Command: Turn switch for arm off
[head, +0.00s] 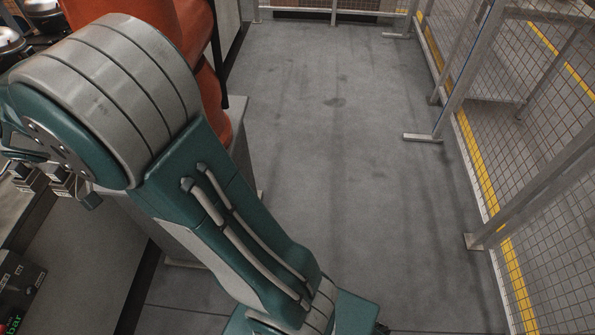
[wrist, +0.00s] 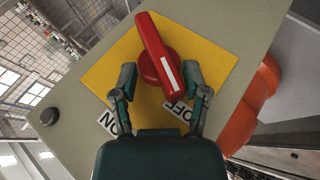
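In the wrist view, a red rotary switch (wrist: 152,40) sits on a yellow plate (wrist: 105,72). Its long bar handle slants from upper left to lower right, and a white stripe marks the lower end. The striped end points toward the OFF label (wrist: 180,111); the ON label (wrist: 107,122) lies to the lower left. Both labels read upside down. My gripper (wrist: 160,78) is open, one finger on each side of the handle's lower part. A gap shows at the left finger; I cannot tell whether the right one touches. The head view shows neither switch nor gripper.
The plate is on a pale panel (wrist: 225,28) with a black round knob (wrist: 49,116). An orange robot arm (wrist: 258,90) is beside it, also in the head view (head: 205,80). Mesh fencing (head: 550,140) lines the right; the grey floor (head: 340,140) between is clear.

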